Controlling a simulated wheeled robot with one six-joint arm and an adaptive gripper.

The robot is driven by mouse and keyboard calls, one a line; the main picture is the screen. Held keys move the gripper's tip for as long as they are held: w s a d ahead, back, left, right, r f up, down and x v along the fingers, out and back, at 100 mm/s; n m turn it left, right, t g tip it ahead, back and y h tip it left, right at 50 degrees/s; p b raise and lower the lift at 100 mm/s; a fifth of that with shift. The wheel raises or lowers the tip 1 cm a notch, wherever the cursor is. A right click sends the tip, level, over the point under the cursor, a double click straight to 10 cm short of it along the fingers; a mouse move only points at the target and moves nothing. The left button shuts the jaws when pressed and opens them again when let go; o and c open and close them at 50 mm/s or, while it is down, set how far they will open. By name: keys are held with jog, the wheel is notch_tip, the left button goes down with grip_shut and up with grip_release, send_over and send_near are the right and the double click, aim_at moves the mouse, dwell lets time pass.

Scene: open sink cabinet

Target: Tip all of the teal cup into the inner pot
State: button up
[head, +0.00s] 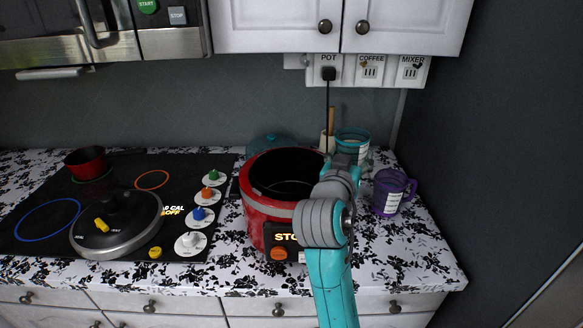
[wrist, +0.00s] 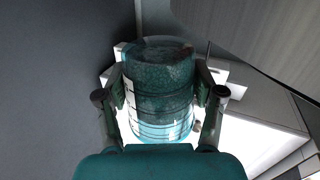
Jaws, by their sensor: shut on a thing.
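The teal cup (head: 353,135) is a see-through teal-rimmed cup, to the right of the red cooker in the head view and roughly upright. In the head view my arm hides the gripper and part of the cup. The inner pot (head: 283,172) is the dark, open-topped bowl inside the red cooker (head: 258,210). The cup is behind and right of its rim, apart from the opening. The pot's bottom is partly hidden.
A purple mug (head: 390,194) stands right of the cup. A wooden-handled tool (head: 331,121) and a teal lid (head: 262,146) are behind the cooker. The stove with a lidded pan (head: 117,227) is left. A wall cabinet (head: 400,22) hangs above.

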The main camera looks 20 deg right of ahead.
jog(key=shift+w+a+f+n, duration=0.2)
jog(key=shift+a+n, duration=0.1)
jog(key=shift+n, duration=0.4)
jog(key=shift+w+a+r+n+t, duration=0.2)
jog(key=shift+a+r+n, duration=0.15)
jog(key=shift+n, duration=0.35)
jog(key=shift+w+a+r+n+t, duration=0.15)
jog(key=shift+a+r+n, duration=0.2)
jog(key=shift+n, duration=0.35)
jog(key=shift+w+a+r+n+t, duration=0.2)
jog(key=shift+a+r+n, duration=0.1)
jog(key=shift+n, duration=0.3)
jog(key=shift+w+a+r+n+t, duration=0.15)
jog(key=shift+a+r+n, duration=0.15)
jog(key=shift+n, duration=0.3)
jog(key=shift+f+n+h, duration=0.15)
jog(key=shift+f+n, duration=0.15)
jog(key=shift+n, duration=0.65)
jog(key=shift+f+n+h, duration=0.15)
jog(key=shift+f+n, duration=0.15)
jog(key=shift+n, duration=0.65)
jog(key=shift+w+a+r+n+t, duration=0.1)
jog(key=shift+r+n+t, duration=0.35)
jog(key=shift+n, duration=0.55)
jog(key=shift+a+r+n+t, duration=0.1)
jog(key=shift+r+n+t, duration=0.15)
jog(key=shift+r+n, duration=0.55)
jog(key=shift+w+a+f+n+y, duration=0.4)
jog(key=shift+a+f+n, duration=0.15)
jog(key=shift+n, duration=0.35)
